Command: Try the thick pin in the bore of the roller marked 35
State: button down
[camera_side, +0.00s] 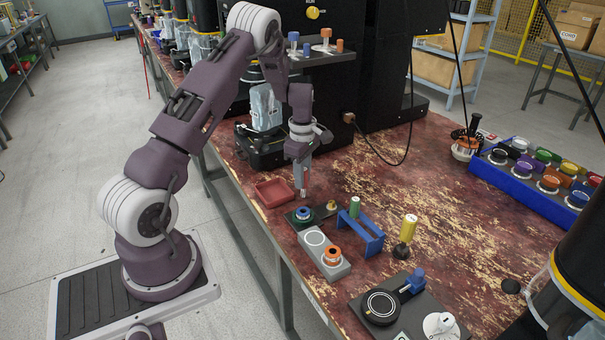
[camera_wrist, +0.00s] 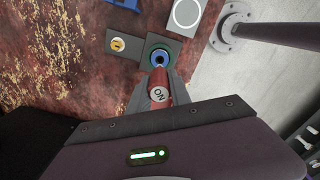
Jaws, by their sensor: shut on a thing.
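The pin's far end points toward a blue roller (camera_wrist: 159,57) with a dark bore, on a dark plate (camera_wrist: 173,44). In the side view the blue roller (camera_side: 303,213) sits just below my gripper, and a gap seems to show between. No 35 is legible on it. An orange roller (camera_side: 332,253) sits on a grey block (camera_side: 333,271) with an empty white ring. A green-handled pin (camera_side: 354,206) stands in a blue stand (camera_side: 372,243).
A red tray (camera_side: 273,192) lies left of my gripper. A yellow-handled tool (camera_side: 408,229) stands farther right. A dark fixture (camera_side: 381,306) is at the front. The table's left edge is close.

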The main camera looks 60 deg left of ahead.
aim_at(302, 196)
jog(key=shift+f, duration=2.6)
jog(key=shift+f, duration=0.3)
jog(key=shift+r, duration=2.5)
